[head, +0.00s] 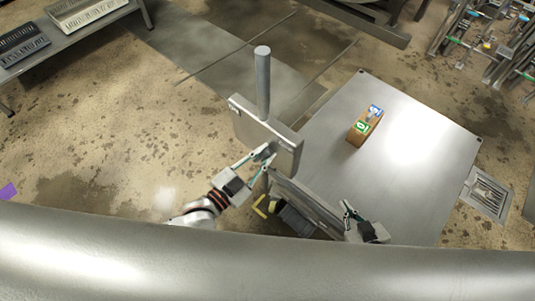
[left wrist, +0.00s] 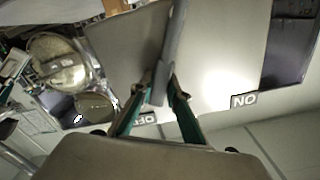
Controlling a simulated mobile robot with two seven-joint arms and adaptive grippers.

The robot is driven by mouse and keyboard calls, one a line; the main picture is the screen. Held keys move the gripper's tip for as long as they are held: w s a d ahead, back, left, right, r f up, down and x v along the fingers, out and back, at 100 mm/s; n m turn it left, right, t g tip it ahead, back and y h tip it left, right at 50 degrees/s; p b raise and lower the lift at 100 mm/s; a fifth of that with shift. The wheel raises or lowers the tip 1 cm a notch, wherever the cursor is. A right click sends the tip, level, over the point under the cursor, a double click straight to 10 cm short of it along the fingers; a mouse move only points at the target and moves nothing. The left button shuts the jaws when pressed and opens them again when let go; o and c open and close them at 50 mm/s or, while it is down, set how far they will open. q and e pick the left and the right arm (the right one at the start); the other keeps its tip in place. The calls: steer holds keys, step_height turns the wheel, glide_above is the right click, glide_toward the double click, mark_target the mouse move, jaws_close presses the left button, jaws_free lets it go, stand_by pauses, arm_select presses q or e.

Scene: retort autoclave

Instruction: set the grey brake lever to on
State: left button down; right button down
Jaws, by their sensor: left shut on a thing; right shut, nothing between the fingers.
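The grey brake lever (left wrist: 172,50) is a flat bar on a grey plate (left wrist: 210,80) with an OFF label (left wrist: 148,118) and an ON label (left wrist: 244,100), seen upside down in the left wrist view. The lever's lower end is close to the OFF label and well apart from ON. My left gripper (left wrist: 162,88) is shut on the lever. In the head view my left gripper (head: 265,155) reaches the front of the grey box (head: 285,150), hiding most of the lever. My right gripper (head: 350,212) is shut and empty, lower right.
A grey post (head: 263,80) rises by the box. A metal table (head: 420,150) to the right bears a brown block (head: 357,137) with green and blue labels. A large steel cylinder (head: 120,255) crosses the front. Open floor (head: 110,120) lies left.

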arm_select(q)
steer(key=c, duration=1.9)
jaws_free()
